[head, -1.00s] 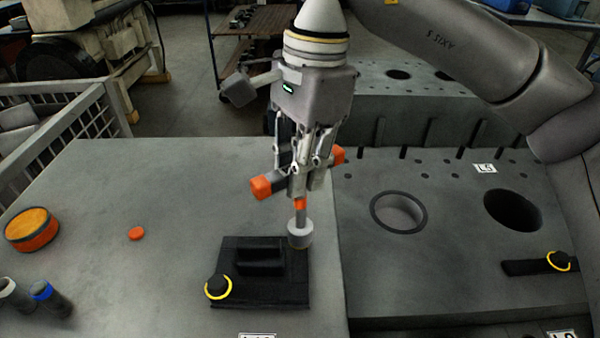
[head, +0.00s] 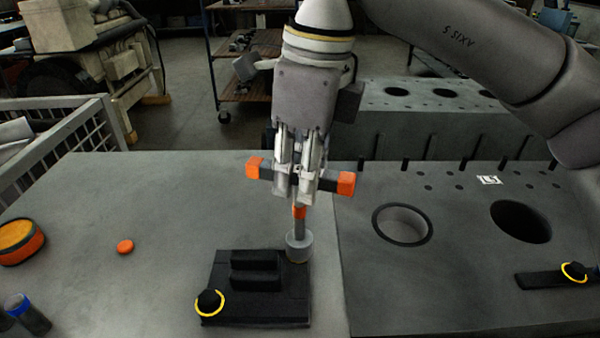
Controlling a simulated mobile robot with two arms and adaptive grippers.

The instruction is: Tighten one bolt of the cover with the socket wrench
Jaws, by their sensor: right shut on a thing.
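The cover (head: 262,306) is a black square plate with a raised block, lying on the grey bench top. One bolt (head: 209,302) with a yellow ring shows at its near left corner. My right gripper (head: 298,190) is shut on the socket wrench (head: 299,212), which has a dark grip with orange ends. The wrench is upright, and its grey socket (head: 298,247) sits at the cover's far right corner, hiding whatever is under it. My left gripper is not in view.
An engine block deck with two round bores (head: 402,224) lies at right, with a black bar (head: 548,281) bearing another yellow-ringed bolt. An orange round container (head: 20,242), an orange disc (head: 125,246) and a blue-banded cylinder (head: 28,313) stand at left. The bench between is clear.

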